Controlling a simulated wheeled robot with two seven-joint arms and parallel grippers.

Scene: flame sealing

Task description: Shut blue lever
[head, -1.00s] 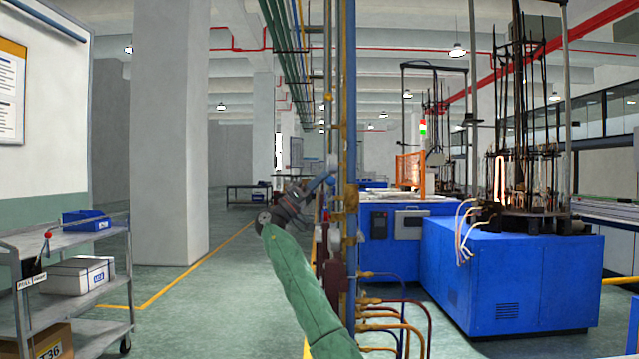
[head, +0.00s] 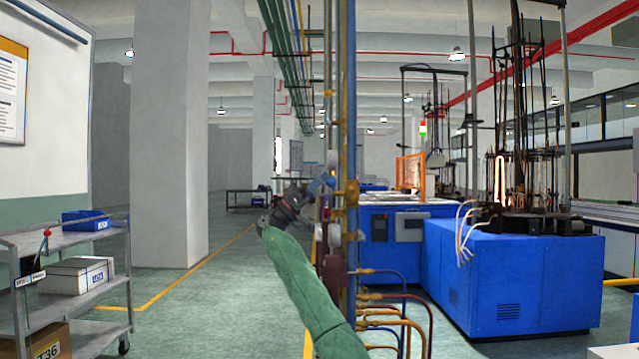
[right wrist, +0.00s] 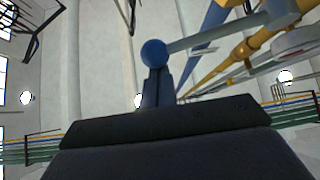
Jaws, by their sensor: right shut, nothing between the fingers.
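The blue lever (head: 321,185) is on the pipe stand in the middle of the head view. In the right wrist view its round blue knob (right wrist: 154,53) sits at the end of a grey rod, which runs right toward a yellow pipe. My right gripper (head: 308,189) is beside the lever, at its left in the head view. In the right wrist view the gripper's narrow shut fingers (right wrist: 157,88) point up at the knob and overlap its lower edge. I cannot tell whether they touch it. Nothing is held. My left gripper is not in view.
A vertical yellow pipe (head: 351,120) and a blue pipe stand close right of my right gripper. A blue machine (head: 520,285) is further right. A grey cart (head: 108,229) with boxes stands at left. The floor (head: 215,300) between cart and pipes is clear.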

